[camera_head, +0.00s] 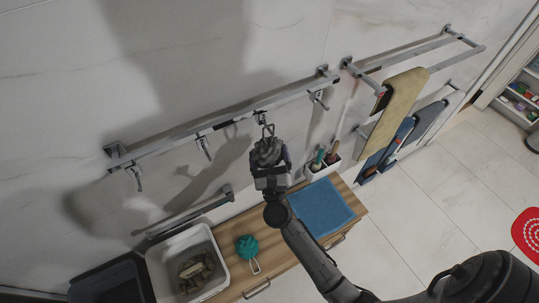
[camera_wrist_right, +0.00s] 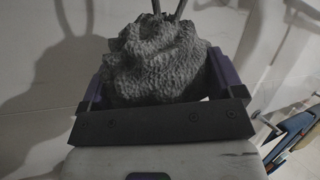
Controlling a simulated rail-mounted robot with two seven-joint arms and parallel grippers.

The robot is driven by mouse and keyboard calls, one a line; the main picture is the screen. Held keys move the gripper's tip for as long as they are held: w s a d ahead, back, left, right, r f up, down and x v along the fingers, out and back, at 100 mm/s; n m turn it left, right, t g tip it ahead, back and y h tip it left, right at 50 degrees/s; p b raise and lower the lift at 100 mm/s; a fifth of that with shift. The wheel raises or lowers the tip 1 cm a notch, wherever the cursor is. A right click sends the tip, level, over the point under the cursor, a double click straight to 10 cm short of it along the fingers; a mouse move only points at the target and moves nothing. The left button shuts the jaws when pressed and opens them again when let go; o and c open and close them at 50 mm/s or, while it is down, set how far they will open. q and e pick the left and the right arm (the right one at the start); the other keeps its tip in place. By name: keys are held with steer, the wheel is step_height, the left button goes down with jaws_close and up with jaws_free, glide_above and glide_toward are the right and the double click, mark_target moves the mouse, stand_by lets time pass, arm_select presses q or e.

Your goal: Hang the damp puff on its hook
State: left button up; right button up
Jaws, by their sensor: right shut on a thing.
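A dark grey puff (camera_head: 266,152) is in my right gripper (camera_head: 270,172), up against the wall just below a hooked rail (camera_head: 225,118). In the right wrist view the crumpled grey puff (camera_wrist_right: 160,62) sits between the two fingers, with strands of its loop rising out of the top of the frame. The loop reaches up to a hook (camera_head: 261,118) on the rail; I cannot tell whether it is around the hook or only beside it. Other hooks (camera_head: 204,148) on the rail look empty. My left gripper is not in view.
A teal puff (camera_head: 247,246) lies on the wooden counter (camera_head: 275,262), between a white basin (camera_head: 152,262) and a blue mat (camera_head: 320,208). A holder with brushes (camera_head: 322,168) stands by the wall to the right. Towels (camera_head: 398,105) hang further right.

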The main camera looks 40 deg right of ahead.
stand_by(0.4)
steer(key=o, duration=0.7)
steer(key=shift+c, duration=0.2)
steer(key=b+v, duration=0.4)
steer(key=v, duration=0.9)
steer(key=shift+s+a, duration=0.3)
steer(key=shift+f, duration=0.1)
